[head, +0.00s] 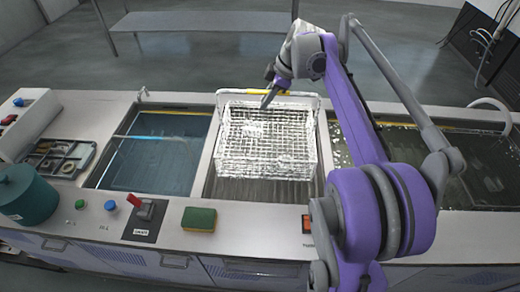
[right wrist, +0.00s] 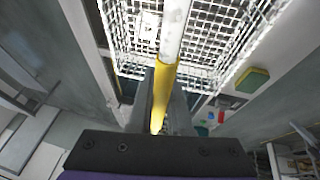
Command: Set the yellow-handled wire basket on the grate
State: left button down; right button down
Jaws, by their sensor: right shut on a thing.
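The white wire basket (head: 266,150) is over the middle bay of the bench in the head view. Its yellow handle grip (head: 282,94) is at the far top edge. My right gripper (head: 268,98) is shut on this handle. In the right wrist view the yellow grip (right wrist: 163,82) runs between the two fingers (right wrist: 160,105), with the wire mesh (right wrist: 205,35) beyond. The grey ribbed grate (head: 262,192) shows in front of the basket; the rest is hidden under it. I cannot tell whether the basket touches the grate. My left gripper is not in view.
A blue-water tank (head: 158,155) lies left of the middle bay, and a dark tank (head: 455,165) lies right, partly behind my right arm. A green-and-yellow sponge (head: 199,219), a red switch (head: 145,208) and a teal canister (head: 25,195) are along the front and left.

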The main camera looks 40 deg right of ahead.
notch_tip(320, 180, down, 10)
jog(key=shift+d+r+b, duration=0.15)
jog(key=shift+r+b, duration=0.1)
jog(key=shift+b, duration=0.05)
jog(key=shift+s, duration=0.1)
jog(key=c, duration=0.8)
grip_release()
jog(key=shift+f, duration=0.1)
jog(key=shift+c, duration=0.2)
